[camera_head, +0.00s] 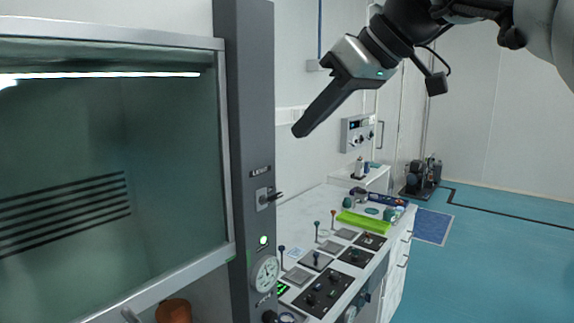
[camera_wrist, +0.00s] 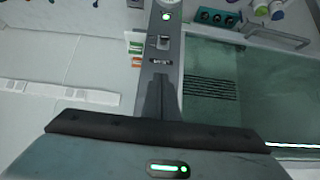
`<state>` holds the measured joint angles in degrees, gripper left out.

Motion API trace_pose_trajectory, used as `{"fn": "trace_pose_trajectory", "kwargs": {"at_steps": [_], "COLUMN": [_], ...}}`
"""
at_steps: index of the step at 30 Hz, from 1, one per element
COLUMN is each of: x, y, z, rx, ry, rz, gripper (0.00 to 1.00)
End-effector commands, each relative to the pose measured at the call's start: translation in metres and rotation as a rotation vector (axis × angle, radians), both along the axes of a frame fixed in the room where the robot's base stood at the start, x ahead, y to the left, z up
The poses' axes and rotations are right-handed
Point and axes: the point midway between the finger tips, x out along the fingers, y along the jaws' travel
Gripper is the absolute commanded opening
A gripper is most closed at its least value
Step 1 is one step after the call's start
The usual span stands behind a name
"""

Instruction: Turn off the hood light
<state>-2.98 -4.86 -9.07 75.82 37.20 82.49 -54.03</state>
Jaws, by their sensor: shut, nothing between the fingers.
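The fume hood (camera_head: 222,150) stands at the left in the head view, and its light strip (camera_head: 110,75) glows white under the top edge. The light switch (camera_head: 268,197) is a small plate with a dark lever on the grey pillar, under a small label (camera_head: 260,169). A green lamp (camera_head: 263,240) is lit below it. My gripper (camera_head: 300,131) is shut and empty, above and to the right of the switch, apart from it. In the upside-down wrist view, the switch (camera_wrist: 163,43) shows beyond the tips of my gripper (camera_wrist: 158,78).
A round gauge (camera_head: 265,273) sits low on the pillar. A white bench (camera_head: 310,207) beside it carries several small control panels, upright levers and a green tray (camera_head: 362,222). A wall control box (camera_head: 358,132) is farther back. Blue floor (camera_head: 490,260) is open at the right.

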Motion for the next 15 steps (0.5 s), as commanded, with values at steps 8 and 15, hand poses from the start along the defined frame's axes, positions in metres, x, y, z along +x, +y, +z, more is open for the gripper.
{"fn": "trace_pose_trajectory", "kwargs": {"at_steps": [8,15], "x": [0.0004,0.0048], "y": [0.0005,0.0065], "z": [0.0014,-0.0067], "rx": [0.0,0.0], "ry": [-0.004,-0.001], "rz": [0.006,0.006], "gripper": [0.0,0.0]}}
